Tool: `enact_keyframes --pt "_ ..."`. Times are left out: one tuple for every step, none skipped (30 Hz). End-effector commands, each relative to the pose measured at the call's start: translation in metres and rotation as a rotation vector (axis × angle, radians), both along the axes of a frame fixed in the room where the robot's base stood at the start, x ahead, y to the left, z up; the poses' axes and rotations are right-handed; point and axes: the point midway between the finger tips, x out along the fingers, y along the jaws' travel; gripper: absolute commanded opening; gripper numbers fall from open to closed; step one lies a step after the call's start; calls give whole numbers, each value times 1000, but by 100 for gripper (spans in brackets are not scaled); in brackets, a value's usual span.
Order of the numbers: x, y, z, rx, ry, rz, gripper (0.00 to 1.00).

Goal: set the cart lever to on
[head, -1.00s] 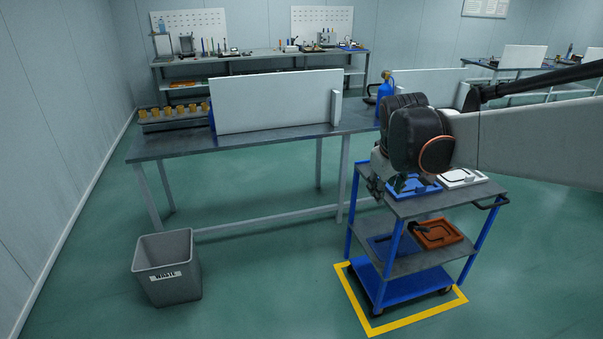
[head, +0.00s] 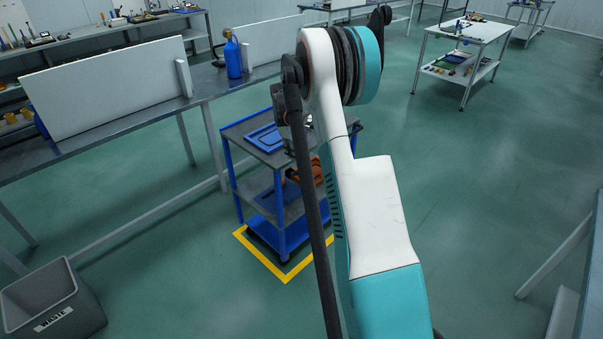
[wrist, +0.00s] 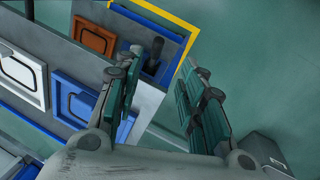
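The cart (head: 232,190) has blue posts and grey shelves and stands left of my arm in the head view. In the wrist view, a dark lever-like handle (wrist: 155,50) stands over a blue panel on a lower shelf, beside an orange panel (wrist: 95,38). I cannot tell its setting. A white panel (wrist: 22,75) and a blue panel (wrist: 75,101) lie on the top shelf (wrist: 63,63). My gripper (wrist: 160,82) is open and empty, its fingers at the cart's edge and apart from the handle. In the head view my arm mostly hides the gripper and part of the cart.
Yellow floor tape (head: 287,277) borders the cart. A workbench (head: 120,135) with an upright white board (head: 105,88) and a blue bottle (head: 233,57) stands behind left. A grey waste bin (head: 50,300) is at lower left.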

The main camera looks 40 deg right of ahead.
Motion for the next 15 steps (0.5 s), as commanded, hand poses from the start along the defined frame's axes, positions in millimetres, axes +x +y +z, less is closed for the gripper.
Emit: enact_keyframes --pt "0 -3 -4 1 4 0 37" --pt "0 -5 -6 1 5 0 37" --pt "0 -6 -8 1 7 -1 37" --pt "0 -6 -11 1 7 0 37" --pt "0 -7 -13 1 7 0 37" --pt "1 -8 -17 1 7 -1 37" --pt "1 -9 -21 1 7 -1 37" --pt "1 -10 -25 1 7 -1 37" --pt "1 -11 -31 1 7 -1 37" --pt "2 -13 -36 1 6 -2 37" --pt "2 -14 -42 1 6 -2 37" --pt "3 -16 -50 1 6 -2 37" --pt "3 -17 -56 2 5 -1 37" --pt "3 -19 -62 2 5 -1 37" --pt "4 -21 -70 2 5 -1 37"
